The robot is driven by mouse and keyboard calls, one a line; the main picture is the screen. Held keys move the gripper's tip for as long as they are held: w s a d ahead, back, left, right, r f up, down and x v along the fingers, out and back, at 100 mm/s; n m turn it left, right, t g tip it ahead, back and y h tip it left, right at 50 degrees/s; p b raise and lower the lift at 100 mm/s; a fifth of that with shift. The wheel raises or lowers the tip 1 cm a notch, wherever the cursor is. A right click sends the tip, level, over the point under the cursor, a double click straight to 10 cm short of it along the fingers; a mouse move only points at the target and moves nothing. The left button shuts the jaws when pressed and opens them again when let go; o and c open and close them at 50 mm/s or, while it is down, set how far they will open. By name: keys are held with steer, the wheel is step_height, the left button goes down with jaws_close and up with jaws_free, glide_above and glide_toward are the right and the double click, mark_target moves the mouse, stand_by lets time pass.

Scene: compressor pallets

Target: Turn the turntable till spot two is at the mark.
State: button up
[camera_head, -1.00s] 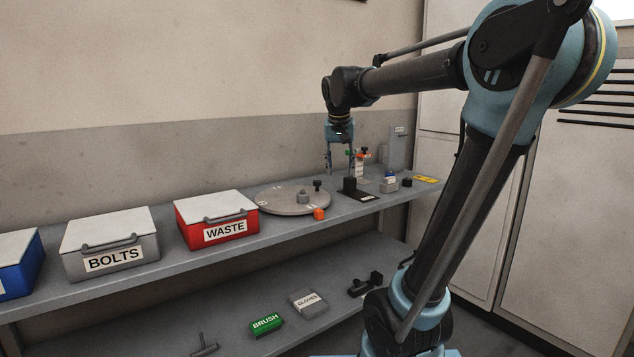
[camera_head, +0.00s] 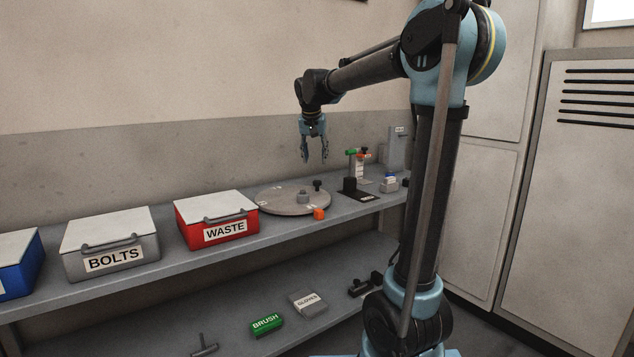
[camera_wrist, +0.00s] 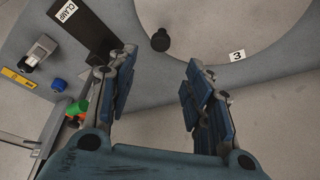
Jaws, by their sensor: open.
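The turntable (camera_head: 278,206) is a flat grey disc on the upper shelf, right of the red WASTE box. Part of it (camera_wrist: 255,25) shows at the top of the wrist view, with a "3" label (camera_wrist: 237,55) at its rim. I cannot make out spot two.
The red WASTE box (camera_head: 216,216) and grey BOLTS box (camera_head: 112,244) are left. The lower shelf holds a green BRUSH box (camera_head: 267,324).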

mark_target(317, 181)
steer(key=x, duration=1.1)
steer(key=shift+d+f, duration=0.1)
jaws_close()
